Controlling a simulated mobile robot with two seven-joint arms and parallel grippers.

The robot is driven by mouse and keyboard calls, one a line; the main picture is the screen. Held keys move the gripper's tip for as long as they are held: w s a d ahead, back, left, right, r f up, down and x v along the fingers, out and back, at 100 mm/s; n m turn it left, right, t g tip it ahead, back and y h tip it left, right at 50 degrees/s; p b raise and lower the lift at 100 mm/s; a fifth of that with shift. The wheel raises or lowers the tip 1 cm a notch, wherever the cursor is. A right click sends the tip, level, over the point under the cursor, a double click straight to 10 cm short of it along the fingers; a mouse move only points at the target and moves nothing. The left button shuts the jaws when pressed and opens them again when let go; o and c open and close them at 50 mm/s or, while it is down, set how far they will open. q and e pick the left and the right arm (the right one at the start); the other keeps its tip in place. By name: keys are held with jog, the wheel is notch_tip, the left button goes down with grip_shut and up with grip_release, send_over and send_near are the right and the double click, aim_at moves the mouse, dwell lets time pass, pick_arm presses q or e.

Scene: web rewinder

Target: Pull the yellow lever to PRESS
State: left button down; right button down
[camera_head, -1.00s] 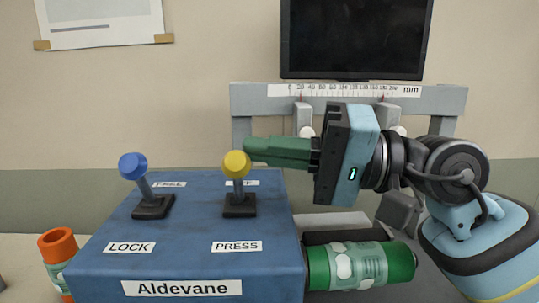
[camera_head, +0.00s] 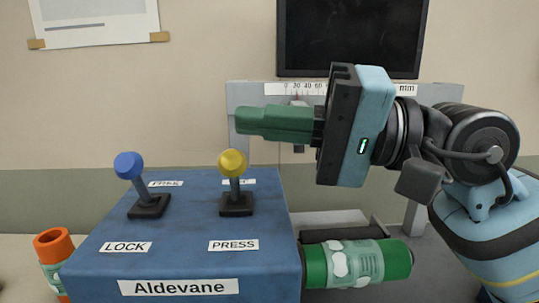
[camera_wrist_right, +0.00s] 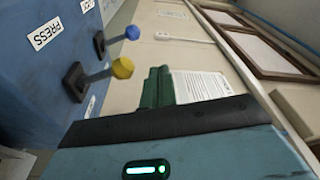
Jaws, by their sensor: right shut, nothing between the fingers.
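The yellow lever (camera_head: 233,163) stands on the blue box with its knob near the far label, which it partly covers. The PRESS label (camera_head: 233,245) lies on the near side of its black base. The yellow knob (camera_wrist_right: 122,68) also shows in the right wrist view, left of the fingers. My right gripper (camera_head: 240,121) is shut and empty, its green fingers pointing left. In the head view it is above the yellow knob, with a visible gap. It also shows in the right wrist view (camera_wrist_right: 157,88). My left gripper is out of view.
A blue lever (camera_head: 130,166) stands to the left on the same box (camera_head: 190,262), between FREE and LOCK labels. A green roll (camera_head: 358,264) lies right of the box. An orange-ended roll (camera_head: 54,246) is at the left. A grey frame with a ruler (camera_head: 445,95) stands behind.

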jog(key=s+r, duration=0.1)
jog(key=s, duration=1.2)
jog(key=shift+s+a, duration=0.15)
jog(key=shift+a, duration=0.1)
jog(key=shift+r, duration=0.1)
